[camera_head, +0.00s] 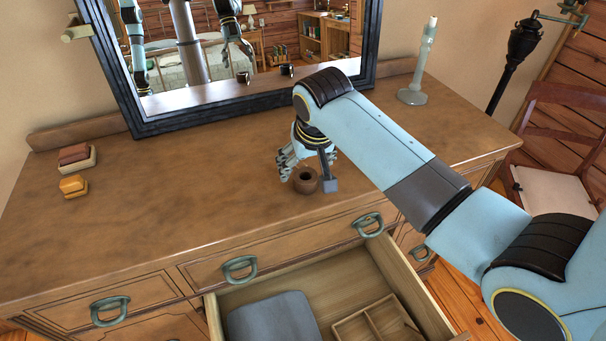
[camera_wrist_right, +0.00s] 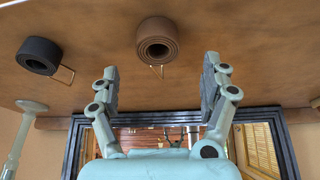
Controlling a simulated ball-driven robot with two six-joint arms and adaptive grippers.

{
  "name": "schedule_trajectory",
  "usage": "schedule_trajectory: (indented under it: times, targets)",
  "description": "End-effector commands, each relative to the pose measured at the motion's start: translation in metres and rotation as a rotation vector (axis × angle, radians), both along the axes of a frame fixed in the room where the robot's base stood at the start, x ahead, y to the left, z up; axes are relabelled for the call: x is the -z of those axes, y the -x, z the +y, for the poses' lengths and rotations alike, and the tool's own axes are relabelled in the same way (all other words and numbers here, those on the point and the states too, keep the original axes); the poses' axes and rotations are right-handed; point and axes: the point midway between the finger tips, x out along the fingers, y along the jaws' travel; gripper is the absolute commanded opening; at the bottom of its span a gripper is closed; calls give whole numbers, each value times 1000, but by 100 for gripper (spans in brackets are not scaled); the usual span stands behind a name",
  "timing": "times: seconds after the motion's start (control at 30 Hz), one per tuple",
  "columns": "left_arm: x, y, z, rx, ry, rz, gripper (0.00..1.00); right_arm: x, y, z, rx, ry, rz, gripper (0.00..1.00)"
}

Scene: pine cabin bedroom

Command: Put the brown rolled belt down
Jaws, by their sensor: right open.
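My right gripper (camera_head: 306,170) is at the belt in the head view. In the right wrist view my right gripper (camera_wrist_right: 162,78) has its fingers spread wide, with the coil ahead of the gap and clear space around it. My left gripper shows only as a mirror reflection.
A dark rolled belt (camera_wrist_right: 38,56) lies apart from the brown one. The mirror (camera_head: 250,98) stands behind. An open drawer (camera_head: 345,275) with grey cloth (camera_head: 275,320) juts out in front.

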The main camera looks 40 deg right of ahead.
Motion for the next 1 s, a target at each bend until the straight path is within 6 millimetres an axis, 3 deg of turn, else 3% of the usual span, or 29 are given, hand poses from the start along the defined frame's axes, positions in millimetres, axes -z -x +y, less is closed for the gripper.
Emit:
schedule_trajectory:
  times: [0.3, 0.67, 1.0]
  targets:
    - [-10, 18, -6, -3, 7, 26, 40, 39, -11, -7, 0, -1, 2, 80]
    - [-11, 12, -6, -3, 7, 18, 40, 47, -14, -8, 0, 0, -1, 79]
    - [-11, 11, -6, -2, 7, 16, 40, 47, -14, -8, 0, 0, -1, 34]
